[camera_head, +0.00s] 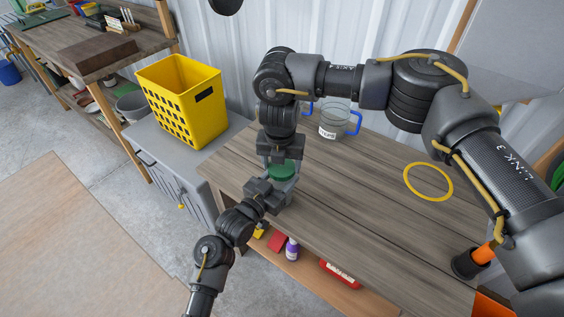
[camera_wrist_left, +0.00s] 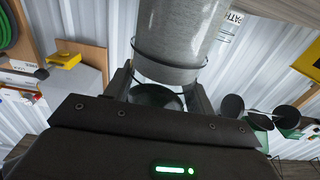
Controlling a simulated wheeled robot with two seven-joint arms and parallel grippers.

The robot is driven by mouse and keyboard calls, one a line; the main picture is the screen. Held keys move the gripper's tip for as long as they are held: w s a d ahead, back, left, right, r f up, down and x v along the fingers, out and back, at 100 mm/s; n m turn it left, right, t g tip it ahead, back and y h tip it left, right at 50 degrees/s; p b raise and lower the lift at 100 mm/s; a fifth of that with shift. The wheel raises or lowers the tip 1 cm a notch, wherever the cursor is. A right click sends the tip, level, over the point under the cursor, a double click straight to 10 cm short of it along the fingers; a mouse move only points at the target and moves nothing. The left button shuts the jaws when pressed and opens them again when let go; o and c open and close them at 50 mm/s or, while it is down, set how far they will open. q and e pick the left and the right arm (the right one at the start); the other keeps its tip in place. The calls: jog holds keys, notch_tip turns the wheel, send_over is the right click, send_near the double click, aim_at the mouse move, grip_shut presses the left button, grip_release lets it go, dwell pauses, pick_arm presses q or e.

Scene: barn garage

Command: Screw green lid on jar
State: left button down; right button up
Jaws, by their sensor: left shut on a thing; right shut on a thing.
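The green lid (camera_head: 282,172) sits at the top of the jar near the left edge of the wooden workbench. The jar (camera_head: 285,189) is mostly hidden by the grippers in the head view. In the left wrist view, a grey, glassy cylinder that looks like the jar (camera_wrist_left: 174,38) stands between the fingers, with a dark green round shape beside it. My left gripper (camera_head: 268,190) is shut on the jar from the lower left. My right gripper (camera_head: 280,160) reaches down from above and is shut on the lid. Whether the lid's threads are engaged cannot be told.
A clear container with blue handles (camera_head: 335,121) stands at the back of the workbench (camera_head: 340,200). A yellow ring (camera_head: 428,181) lies to the right. A yellow basket (camera_head: 182,98) stands on the grey cabinet at left. The bench's middle is clear. Several items lie on the shelf below.

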jog(key=m, duration=0.5)
jog(key=shift+a+h, duration=0.15)
jog(key=shift+h, duration=0.15)
jog(key=m, duration=0.3)
jog(key=shift+g, duration=0.3)
jog(key=m, duration=0.5)
jog(key=shift+w+h, duration=0.1)
jog(key=shift+h, duration=0.2)
jog(key=m, duration=0.3)
jog(key=shift+g, duration=0.4)
jog(key=m, duration=0.5)
jog(key=shift+m+g, duration=0.3)
jog(key=m, duration=0.3)
jog(key=shift+w, duration=0.1)
jog(key=m, duration=0.3)
jog(key=m+y, duration=0.1)
jog(key=m, duration=0.3)
jog(key=shift+f+g, duration=0.1)
jog(key=shift+g, duration=0.3)
jog(key=o, duration=0.9)
jog(key=shift+o, duration=0.2)
